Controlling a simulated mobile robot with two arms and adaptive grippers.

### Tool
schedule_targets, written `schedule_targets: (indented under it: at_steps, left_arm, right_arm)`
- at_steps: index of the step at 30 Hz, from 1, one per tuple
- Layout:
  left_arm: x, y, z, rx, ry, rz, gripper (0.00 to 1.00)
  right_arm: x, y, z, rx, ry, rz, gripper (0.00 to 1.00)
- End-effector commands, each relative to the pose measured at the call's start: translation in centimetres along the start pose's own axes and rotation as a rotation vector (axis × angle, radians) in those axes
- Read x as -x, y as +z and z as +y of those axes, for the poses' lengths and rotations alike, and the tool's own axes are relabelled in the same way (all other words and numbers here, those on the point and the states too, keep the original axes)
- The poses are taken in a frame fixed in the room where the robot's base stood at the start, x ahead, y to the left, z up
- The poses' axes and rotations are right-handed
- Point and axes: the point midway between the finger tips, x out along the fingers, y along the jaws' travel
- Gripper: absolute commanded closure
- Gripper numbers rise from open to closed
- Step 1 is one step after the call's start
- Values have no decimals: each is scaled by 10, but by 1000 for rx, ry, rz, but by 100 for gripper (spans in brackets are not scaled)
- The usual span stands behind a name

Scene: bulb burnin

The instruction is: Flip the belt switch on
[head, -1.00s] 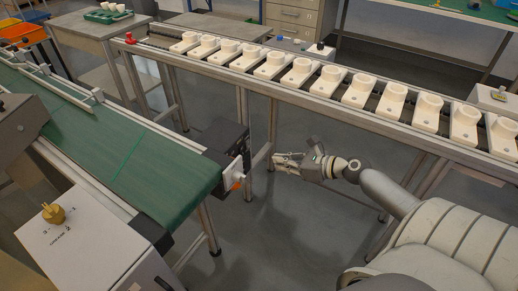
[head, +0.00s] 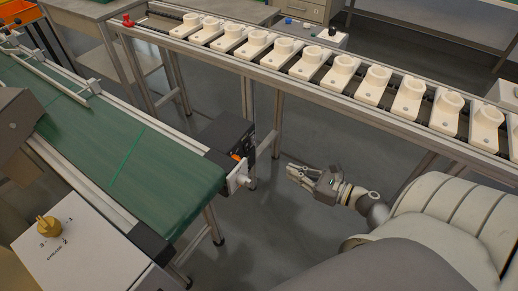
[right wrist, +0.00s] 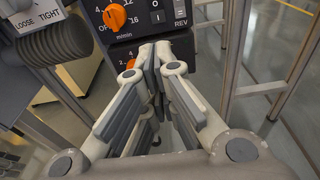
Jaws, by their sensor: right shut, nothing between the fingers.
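The belt conveyor (head: 135,165) has a green belt, with a dark control box (head: 230,137) at its near right end. In the right wrist view the box's black panel (right wrist: 140,35) shows an orange dial (right wrist: 115,17), part of a second orange knob, and a dark switch area marked O and I (right wrist: 157,10) beside a REV label. The switch's position cannot be told. My right gripper (head: 292,172) is shut and empty, to the right of the box. In the wrist view its fingertips (right wrist: 156,52) overlap the panel's lower part; contact cannot be told. My left gripper is not in view.
A roller conveyor (head: 300,90) with several white holders runs behind my right gripper. A white box with a yellow knob (head: 48,225) stands at the lower left. A white plate (head: 238,178) sticks out at the belt's end. Metal legs stand near the gripper.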

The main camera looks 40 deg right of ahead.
Motion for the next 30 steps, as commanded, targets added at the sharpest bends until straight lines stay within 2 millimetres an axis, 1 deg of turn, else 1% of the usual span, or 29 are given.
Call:
schedule_targets:
  at_steps: [5, 8, 12, 15, 18, 21, 25, 30]
  left_arm:
    - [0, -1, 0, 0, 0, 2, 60]
    - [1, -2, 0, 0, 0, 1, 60]
    - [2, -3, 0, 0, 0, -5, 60]
    - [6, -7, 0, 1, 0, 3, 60]
    - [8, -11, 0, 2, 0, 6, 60]
    - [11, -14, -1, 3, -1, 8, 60]
    - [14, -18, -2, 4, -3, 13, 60]
    - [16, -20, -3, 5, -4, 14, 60]
  right_arm:
    - [-15, 1, 0, 0, 2, -2, 100]
    - [-32, 1, 0, 0, 2, -2, 100]
    - [-63, 1, -1, 1, 1, -3, 100]
    - [-85, 1, 0, 1, 1, -2, 100]
    - [-104, 1, -1, 2, 1, -2, 100]
    - [-120, 0, -1, 1, 1, -1, 100]
    - [-133, 0, 0, 0, 1, 0, 100]
    - [-140, 0, 0, 0, 0, 1, 100]
